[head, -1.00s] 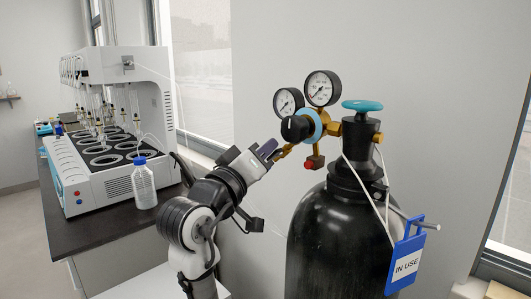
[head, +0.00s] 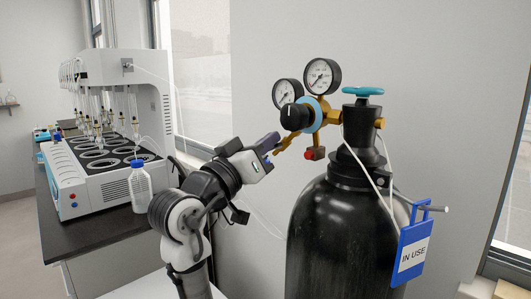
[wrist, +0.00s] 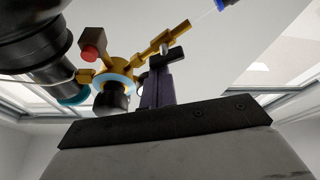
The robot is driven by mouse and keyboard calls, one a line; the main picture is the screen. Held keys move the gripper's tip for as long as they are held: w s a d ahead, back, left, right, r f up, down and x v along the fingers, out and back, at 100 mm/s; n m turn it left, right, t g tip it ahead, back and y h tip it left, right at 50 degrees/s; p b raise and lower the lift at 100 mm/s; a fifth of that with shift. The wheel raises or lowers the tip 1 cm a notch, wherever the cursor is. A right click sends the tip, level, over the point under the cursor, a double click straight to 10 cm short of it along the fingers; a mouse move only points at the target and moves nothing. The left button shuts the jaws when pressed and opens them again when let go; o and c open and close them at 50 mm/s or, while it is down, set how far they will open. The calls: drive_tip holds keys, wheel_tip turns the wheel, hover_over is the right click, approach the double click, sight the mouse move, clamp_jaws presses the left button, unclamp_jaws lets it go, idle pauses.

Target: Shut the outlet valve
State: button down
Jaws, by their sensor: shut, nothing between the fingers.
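The brass outlet valve (head: 285,146) sticks out to the lower left of the regulator (head: 312,114) on the black gas cylinder (head: 335,235). My gripper (head: 272,143) is shut and empty, with its dark purple fingers right at the brass outlet in the head view. In the wrist view the shut fingers (wrist: 157,82) point up beside the brass outlet valve (wrist: 168,38), near a small dark piece on it that looks like its lever. I cannot tell whether they touch. The lever's exact angle is hard to read.
Two gauges (head: 322,76), a black knob (head: 294,117) and a red-capped fitting (head: 313,153) crowd the regulator. A teal handwheel (head: 362,91) tops the cylinder. A blue "IN USE" tag (head: 412,250) hangs at right. A distiller (head: 105,165) and blue-capped bottle (head: 140,187) stand on the bench.

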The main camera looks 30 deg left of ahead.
drive_tip(key=shift+s+d+f+m+g+h+b, duration=0.2)
drive_tip(key=shift+m+g+h+b, duration=0.65)
drive_tip(key=shift+m, duration=1.8)
drive_tip(key=shift+w+d+f+m+g+h+b, duration=0.1)
drive_tip(key=shift+w+f+m+g+h+b, duration=0.15)
drive_tip(key=shift+m+h+b, duration=1.8)
drive_tip(key=shift+s+d+f+m+g+h+b, duration=0.15)
drive_tip(key=shift+f+m+g+b, duration=0.55)
drive_tip(key=shift+m, duration=2.5)
drive_tip(key=shift+r+b, duration=0.35)
